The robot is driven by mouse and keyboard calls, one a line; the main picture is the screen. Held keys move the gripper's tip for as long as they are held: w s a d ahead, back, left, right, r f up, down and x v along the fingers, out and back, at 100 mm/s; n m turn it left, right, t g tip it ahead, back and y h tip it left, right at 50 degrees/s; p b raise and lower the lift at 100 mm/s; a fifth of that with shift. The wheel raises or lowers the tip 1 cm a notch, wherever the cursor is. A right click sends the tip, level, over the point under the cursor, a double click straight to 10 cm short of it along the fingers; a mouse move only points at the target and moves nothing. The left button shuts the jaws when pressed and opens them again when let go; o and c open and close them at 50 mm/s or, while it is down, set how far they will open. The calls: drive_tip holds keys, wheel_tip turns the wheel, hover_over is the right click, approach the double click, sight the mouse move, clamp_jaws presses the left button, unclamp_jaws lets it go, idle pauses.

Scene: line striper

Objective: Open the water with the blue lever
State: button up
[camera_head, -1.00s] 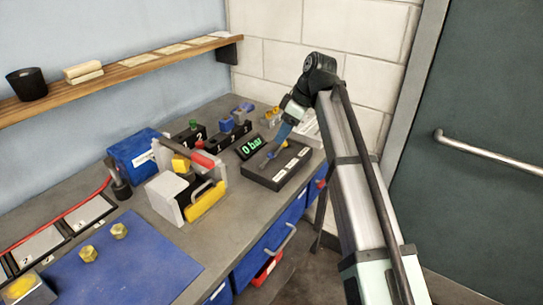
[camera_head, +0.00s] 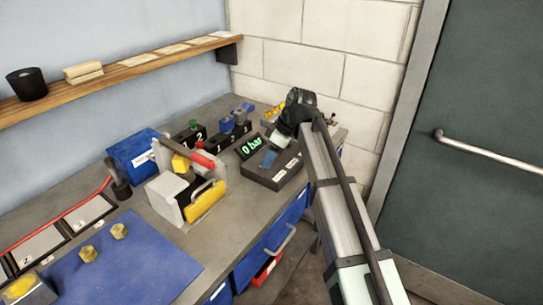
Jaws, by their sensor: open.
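A low dark box (camera_head: 258,178) with white labels stands near the bench's right end. A blue piece, apparently the blue lever (camera_head: 267,159), rises from its top. My gripper (camera_head: 276,146) points down just above and behind the lever, at the box's far side. My wrist hides most of the jaws. They are open, but I cannot tell whether they touch the lever or sit around it. A display (camera_head: 251,146) behind the box reads "0 bar" in green.
Left of the box stands a grey-and-yellow device (camera_head: 205,200) with a red-tipped handle. Black blocks with green and blue knobs (camera_head: 226,124) stand behind. A blue mat (camera_head: 130,265) with two brass nuts lies at front left. A wall is close on the right.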

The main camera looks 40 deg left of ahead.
drive_tip(key=shift+c, duration=0.2)
clamp_jaws()
idle(0.3)
drive_tip(key=shift+w+a+r+h, duration=0.15)
drive_tip(key=shift+a+r+h, duration=0.2)
drive_tip(key=shift+a+h, duration=0.5)
drive_tip(key=shift+a+r+h, duration=0.15)
drive_tip(key=shift+a+h, duration=0.25)
drive_tip(key=shift+h, duration=0.55)
drive_tip(key=shift+a+h, duration=0.15)
drive_tip(key=shift+h, duration=0.35)
